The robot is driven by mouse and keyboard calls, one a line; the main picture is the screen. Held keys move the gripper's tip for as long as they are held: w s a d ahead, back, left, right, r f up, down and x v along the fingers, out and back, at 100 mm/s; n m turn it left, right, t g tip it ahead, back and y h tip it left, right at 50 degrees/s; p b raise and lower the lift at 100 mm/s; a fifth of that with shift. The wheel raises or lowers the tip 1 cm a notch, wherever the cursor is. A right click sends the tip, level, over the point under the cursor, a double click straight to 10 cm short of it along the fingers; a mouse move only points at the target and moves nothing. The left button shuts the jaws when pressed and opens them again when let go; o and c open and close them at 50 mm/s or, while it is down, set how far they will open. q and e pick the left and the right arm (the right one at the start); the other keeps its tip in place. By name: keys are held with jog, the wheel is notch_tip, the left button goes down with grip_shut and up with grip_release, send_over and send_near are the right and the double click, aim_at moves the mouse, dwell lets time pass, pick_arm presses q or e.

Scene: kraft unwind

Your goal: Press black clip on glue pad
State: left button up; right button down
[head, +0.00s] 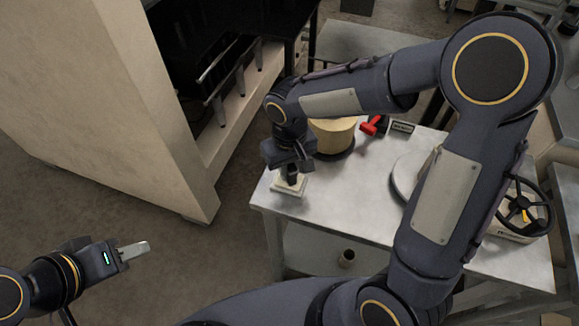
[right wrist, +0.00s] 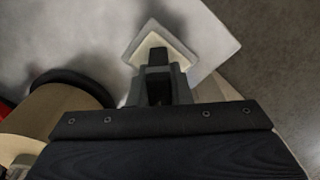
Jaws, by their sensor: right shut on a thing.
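My right gripper (head: 291,175) is shut on the black clip and points down at the near left corner of the metal table. The black clip (right wrist: 158,57) shows between the fingertips in the right wrist view. The glue pad (head: 289,188) is a small cream square under the gripper; it also shows in the right wrist view (right wrist: 178,50) on a pale square plate. The clip's tip overlaps the pad, but I cannot tell whether they touch.
On the metal table (head: 325,200) stand a kraft roll (head: 333,136) on a dark base, a red tool (head: 374,125), a dark block (head: 402,127), a pale disc (head: 406,174) and a black handwheel (head: 522,207). A tall beige cabinet (head: 100,100) stands left.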

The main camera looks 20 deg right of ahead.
dwell(0.4)
notch_tip(320, 180, up, 7)
jog(key=p, duration=0.5)
dwell(0.7)
